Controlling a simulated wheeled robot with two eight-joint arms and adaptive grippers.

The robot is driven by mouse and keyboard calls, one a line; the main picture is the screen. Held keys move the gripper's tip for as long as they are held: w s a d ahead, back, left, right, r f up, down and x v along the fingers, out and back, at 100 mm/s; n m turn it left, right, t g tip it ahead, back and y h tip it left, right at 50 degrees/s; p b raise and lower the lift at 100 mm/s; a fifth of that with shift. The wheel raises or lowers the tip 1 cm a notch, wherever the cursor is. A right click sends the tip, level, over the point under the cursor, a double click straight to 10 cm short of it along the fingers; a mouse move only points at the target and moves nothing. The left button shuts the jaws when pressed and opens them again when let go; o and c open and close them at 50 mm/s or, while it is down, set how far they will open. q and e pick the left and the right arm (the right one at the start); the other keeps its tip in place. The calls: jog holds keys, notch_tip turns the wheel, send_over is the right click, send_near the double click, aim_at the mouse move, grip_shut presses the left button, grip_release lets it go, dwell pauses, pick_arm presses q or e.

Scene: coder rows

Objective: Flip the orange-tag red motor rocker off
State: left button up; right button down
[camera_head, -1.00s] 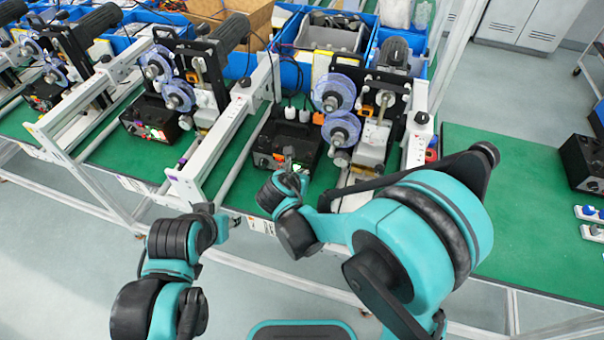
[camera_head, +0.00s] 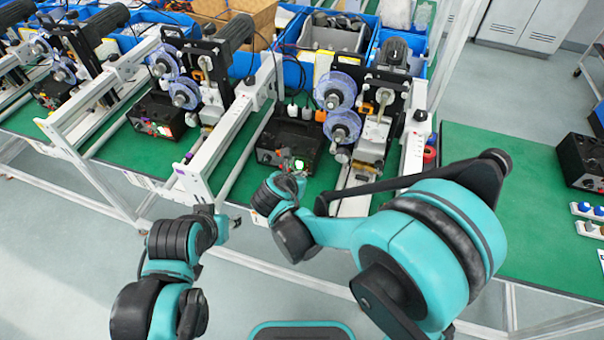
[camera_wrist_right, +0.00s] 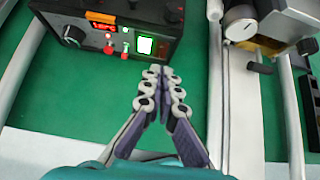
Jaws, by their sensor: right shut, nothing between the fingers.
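The black control box (camera_head: 290,140) stands on the green bench in front of the blue-wheeled machine; the right wrist view shows its front panel (camera_wrist_right: 75,42). There, an orange tag (camera_wrist_right: 103,26) sits above small red controls (camera_wrist_right: 108,48), beside a bright green-edged switch or lamp (camera_wrist_right: 145,46). I cannot tell the rocker's position. My right gripper (camera_head: 290,176) is at the box's front; in the wrist view its fingertips (camera_wrist_right: 154,72) are together, empty, just below the panel and apart from the red controls. My left gripper (camera_head: 233,222) hangs before the bench edge; its jaws are too small to judge.
White rails (camera_head: 225,140) flank the box, and a metal fixture (camera_wrist_right: 255,25) stands to its right. Similar machines (camera_head: 185,85) with boxes line the bench to the left.

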jog(key=s+a+r+p, duration=0.1)
jog(key=s+r+p, duration=0.2)
jog(key=s+r, duration=0.2)
notch_tip(320, 180, up, 3)
jog(key=shift+a, duration=0.35)
jog(key=shift+s, duration=0.1)
jog(key=shift+s, duration=0.1)
